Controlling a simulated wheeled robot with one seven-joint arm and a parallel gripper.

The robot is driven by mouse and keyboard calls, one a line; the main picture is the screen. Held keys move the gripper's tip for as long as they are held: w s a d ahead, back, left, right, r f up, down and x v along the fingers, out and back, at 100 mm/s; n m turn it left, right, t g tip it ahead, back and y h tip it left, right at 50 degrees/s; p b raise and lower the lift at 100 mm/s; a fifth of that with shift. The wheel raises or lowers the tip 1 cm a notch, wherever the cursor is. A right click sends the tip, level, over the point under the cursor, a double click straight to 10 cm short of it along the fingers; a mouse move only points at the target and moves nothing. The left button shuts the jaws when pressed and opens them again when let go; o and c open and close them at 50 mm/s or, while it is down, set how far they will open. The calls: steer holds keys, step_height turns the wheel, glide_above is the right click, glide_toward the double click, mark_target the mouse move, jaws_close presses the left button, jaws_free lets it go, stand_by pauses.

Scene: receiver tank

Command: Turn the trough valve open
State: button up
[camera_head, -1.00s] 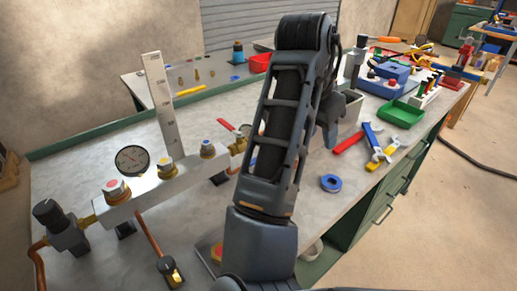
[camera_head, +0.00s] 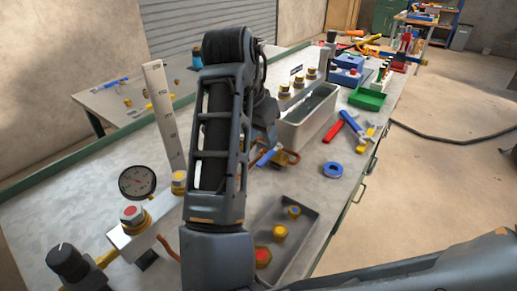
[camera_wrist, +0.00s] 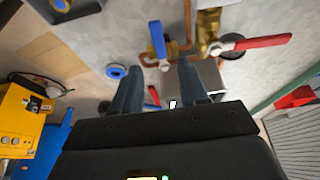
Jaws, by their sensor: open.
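A blue lever handle on copper and brass pipework is at the trough's near end. In the head view this blue lever (camera_head: 266,157) shows just right of my arm; in the wrist view the blue lever (camera_wrist: 157,40) lies just beyond my fingertips. The grey-white trough (camera_head: 300,133) stands behind it. My gripper (camera_wrist: 161,68) is open, with its two dark fingers apart and nothing visibly held. The blue lever appears ahead of the gap; I cannot tell whether a finger touches it. My arm hides much of the gripper in the head view.
A red lever (camera_wrist: 262,44) on a brass valve is right of the blue one in the wrist view. A gauge manifold (camera_head: 140,232) stands left of my arm. A grey tray (camera_head: 302,238), blue tape (camera_head: 333,170) and a red wrench (camera_head: 333,131) lie to the right.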

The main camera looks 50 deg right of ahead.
mark_target(268, 155)
steer(key=x, duration=0.6)
jaws_close()
stand_by(0.3)
stand_by(0.4)
